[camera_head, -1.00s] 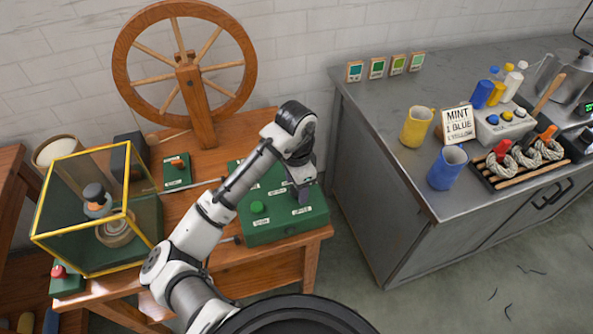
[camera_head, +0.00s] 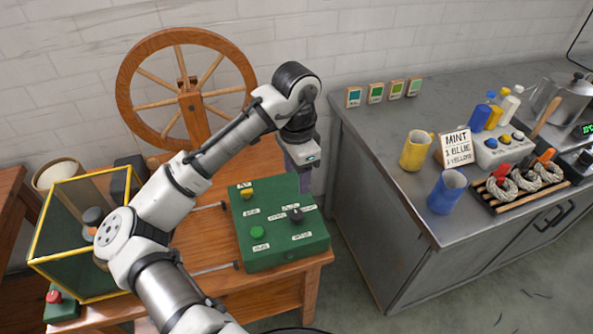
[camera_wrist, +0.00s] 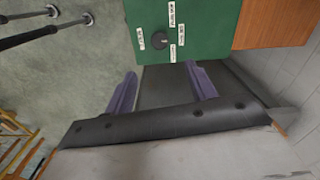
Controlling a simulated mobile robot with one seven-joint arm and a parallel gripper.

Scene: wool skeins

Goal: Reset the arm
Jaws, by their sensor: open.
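My arm reaches up from the bottom of the head view, over the wooden bench (camera_head: 285,290). My gripper (camera_head: 303,178) hangs down from the bent wrist, beside the far right edge of the green control box (camera_head: 277,260). In the wrist view my gripper (camera_wrist: 162,88) shows two purple fingers set wide apart with nothing between them. The green box (camera_wrist: 205,48) is beyond the fingertips there, with a black knob (camera_wrist: 159,40) and white labels. In the head view the box also carries a yellow knob (camera_head: 246,194) and a green button (camera_head: 257,232).
A spinning wheel (camera_head: 187,90) stands behind the bench. A yellow-framed glass case (camera_head: 60,235) is at the left, near my arm. The grey counter (camera_head: 375,150) at the right holds a yellow mug (camera_head: 416,152), a blue mug (camera_head: 446,192), a MINT sign (camera_head: 456,148) and skeins (camera_head: 525,180).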

